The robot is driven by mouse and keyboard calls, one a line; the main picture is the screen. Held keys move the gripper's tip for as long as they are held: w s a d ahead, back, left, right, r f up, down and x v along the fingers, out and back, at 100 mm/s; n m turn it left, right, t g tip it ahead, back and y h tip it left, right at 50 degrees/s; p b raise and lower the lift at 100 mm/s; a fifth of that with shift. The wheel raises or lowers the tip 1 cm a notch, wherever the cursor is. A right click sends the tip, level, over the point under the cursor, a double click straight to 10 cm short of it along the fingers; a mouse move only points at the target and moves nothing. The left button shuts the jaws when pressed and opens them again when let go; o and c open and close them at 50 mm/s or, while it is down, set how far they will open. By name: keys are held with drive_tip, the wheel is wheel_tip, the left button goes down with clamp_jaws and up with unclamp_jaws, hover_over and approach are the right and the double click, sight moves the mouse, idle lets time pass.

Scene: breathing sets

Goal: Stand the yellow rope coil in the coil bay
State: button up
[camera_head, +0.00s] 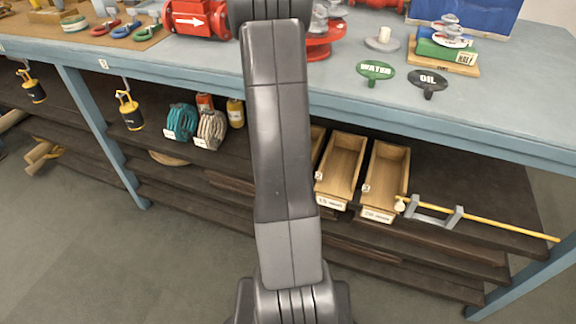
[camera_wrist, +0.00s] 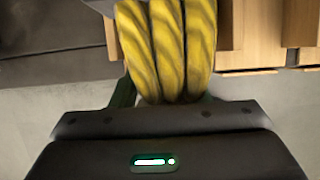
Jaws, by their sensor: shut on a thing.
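The yellow rope coil (camera_wrist: 166,48) fills the upper middle of the wrist view, its thick turns side by side. My gripper (camera_wrist: 165,93) is shut on it at its lower end. In the head view my own arm hides both the gripper and the yellow coil. A teal coil (camera_head: 181,121) and a beige coil (camera_head: 211,129) stand side by side on the shelf under the bench, left of my arm. I cannot make out the coil bay; the shelf right beside the beige coil is partly behind my arm.
Two wooden bins (camera_head: 342,165) (camera_head: 385,178) stand on the shelf right of my arm. A yellow rod (camera_head: 500,222) lies on grey brackets further right. The blue bench top (camera_head: 490,110) overhangs the shelf. A yellow bottle (camera_head: 236,113) stands behind the coils.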

drive_tip(key=shift+f+b, duration=0.75)
drive_tip(key=shift+f, duration=0.5)
drive_tip(key=shift+f, duration=0.15)
drive_tip(key=o, duration=1.2)
drive_tip(key=s+a+r, duration=0.1)
drive_tip(key=s, duration=0.3)
drive_tip(key=s+a+r, duration=0.2)
drive_tip(key=s, duration=0.3)
drive_tip(key=s+a+r, duration=0.1)
drive_tip(key=s+r, duration=0.1)
drive_tip(key=s, duration=0.2)
drive_tip(key=shift+s+a, duration=0.15)
drive_tip(key=shift+a, duration=0.05)
